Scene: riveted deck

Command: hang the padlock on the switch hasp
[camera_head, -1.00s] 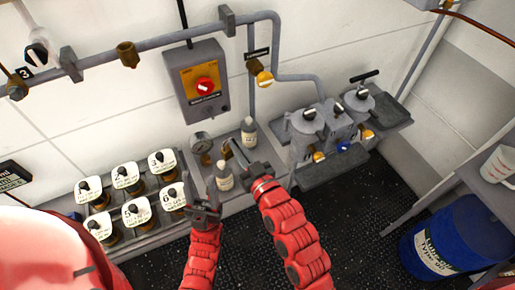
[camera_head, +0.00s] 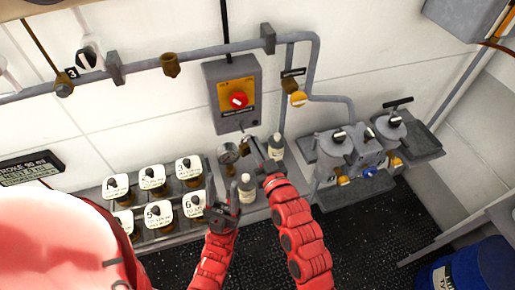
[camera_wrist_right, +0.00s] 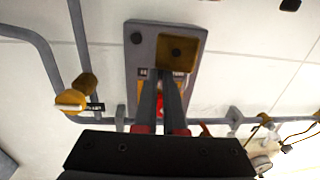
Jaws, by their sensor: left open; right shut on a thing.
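The switch box (camera_head: 218,112) is a grey wall unit with a yellow plate and a red knob (camera_head: 239,100). In the right wrist view the box (camera_wrist_right: 140,45) is behind my fingers, and I cannot make out its hasp. My right gripper (camera_head: 254,148) is below the box, apart from it. It is shut on the brass padlock (camera_wrist_right: 178,52), seen at its fingertips in the wrist view. The padlock's shackle cannot be made out. My left gripper (camera_head: 222,200) is open and empty, lower down, left of a white bottle.
A pipe (camera_head: 200,58) runs along the wall.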

